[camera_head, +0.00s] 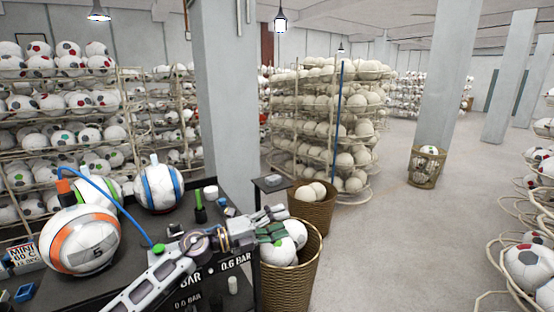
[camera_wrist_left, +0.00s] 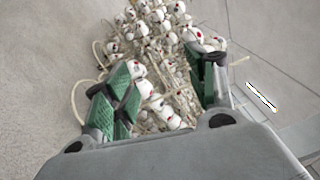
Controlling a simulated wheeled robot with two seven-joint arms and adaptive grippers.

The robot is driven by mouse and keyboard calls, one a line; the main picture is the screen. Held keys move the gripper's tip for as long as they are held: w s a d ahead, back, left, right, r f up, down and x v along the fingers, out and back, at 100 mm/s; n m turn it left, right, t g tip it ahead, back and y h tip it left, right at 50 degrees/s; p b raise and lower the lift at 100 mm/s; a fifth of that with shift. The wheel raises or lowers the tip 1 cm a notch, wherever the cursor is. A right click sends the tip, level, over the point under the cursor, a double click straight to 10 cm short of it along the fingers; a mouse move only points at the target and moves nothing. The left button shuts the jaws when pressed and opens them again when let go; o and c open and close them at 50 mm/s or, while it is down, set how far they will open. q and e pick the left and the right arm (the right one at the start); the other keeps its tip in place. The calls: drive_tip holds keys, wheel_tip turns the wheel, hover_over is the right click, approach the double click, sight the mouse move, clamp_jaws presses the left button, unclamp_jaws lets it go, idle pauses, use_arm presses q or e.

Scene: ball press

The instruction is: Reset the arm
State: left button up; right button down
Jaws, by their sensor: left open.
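My left arm (camera_head: 165,275) reaches from the lower left across the front of the dark table. My left gripper (camera_head: 274,228) has green finger pads and appears in front of the white balls (camera_head: 296,233) in a wicker basket. In the left wrist view the left gripper (camera_wrist_left: 165,85) has its green pads spread apart with nothing between them. Behind them a rack of white balls (camera_wrist_left: 155,30) shows over a grey floor. My right gripper is not in view.
The dark table (camera_head: 105,283) bears an orange-striped ball (camera_head: 80,240), a blue-striped ball (camera_head: 158,188) and a blue hose (camera_head: 122,202). The near wicker basket (camera_head: 289,284) stands at its right, with another basket (camera_head: 313,218) behind. A grey pillar (camera_head: 228,90) rises behind. Open floor (camera_head: 400,250) lies to the right.

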use_arm(q)
drive_tip(key=a+f+n+t+y, duration=0.3)
drive_tip(key=a+n+t+y, duration=0.35)
drive_tip(key=n, duration=0.55)
drive_tip(key=a+f+n+t+y, duration=0.3)
drive_tip(key=a+n+t+y, duration=0.35)
drive_tip(key=n, duration=0.55)
drive_tip(key=s+a+f+n+g+y, duration=0.5)
drive_tip(key=s+a+f+g, duration=0.25)
drive_tip(key=f, duration=0.45)
drive_tip(key=s+a+f+n+g, duration=0.1)
drive_tip(key=s+f+g, duration=0.45)
drive_tip(key=s, duration=0.55)
drive_tip(key=s+a+f+n+g, duration=0.15)
drive_tip(key=s+f+g, duration=0.25)
drive_tip(key=s+f, duration=0.8)
drive_tip(key=f, duration=1.2)
drive_tip(key=s+f, duration=0.3)
drive_tip(key=f, duration=1.3)
drive_tip(key=s+a+f+g, duration=0.1)
drive_tip(key=s+a+f, duration=0.1)
drive_tip(key=s+f, duration=0.7)
drive_tip(key=s+a+f+g, duration=0.1)
drive_tip(key=s+f, duration=0.8)
drive_tip(key=s, duration=0.3)
drive_tip(key=shift+s+a+f+h, duration=0.25)
drive_tip(key=shift+a+f+h, duration=0.05)
drive_tip(key=shift+a+f, duration=0.1)
